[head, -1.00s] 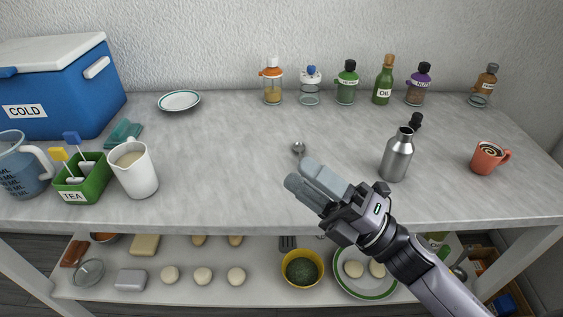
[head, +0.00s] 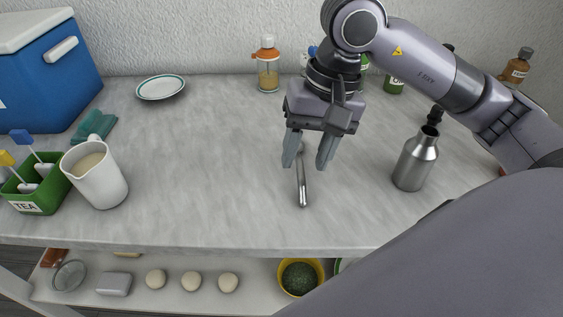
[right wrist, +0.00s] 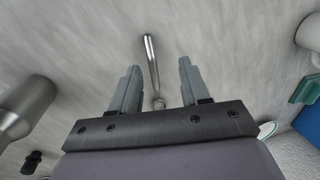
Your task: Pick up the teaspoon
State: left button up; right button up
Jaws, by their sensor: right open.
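The teaspoon (head: 302,186) is a slim silver spoon lying on the grey worktop (head: 215,170), its handle end toward the front edge. Its bowl end is mostly hidden by my right gripper in the head view. My right gripper (head: 307,165) points down over the far part of the spoon, open and empty, with one finger on each side. In the right wrist view the teaspoon (right wrist: 151,62) runs between the spread fingers (right wrist: 157,82), and its bowl shows close to the palm. I cannot tell the exact height of the fingertips above the worktop. My left gripper is out of view.
A steel bottle (head: 415,160) stands to the right of the spoon. At left are a white jug (head: 97,178), a green tea box (head: 38,190) and a blue cooler (head: 50,75). A plate (head: 161,88) lies at the back. The worktop left of the spoon is clear.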

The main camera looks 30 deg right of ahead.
aim_at(303, 182)
jog(key=shift+h, duration=0.3)
jog(key=f, duration=0.4)
jog(key=f+p, duration=0.1)
jog(key=f, duration=0.1)
jog(key=shift+w+d, duration=0.15)
jog(key=shift+d, duration=0.1)
jog(key=shift+w+a+f, duration=0.1)
jog(key=shift+f, duration=0.3)
grip_shut()
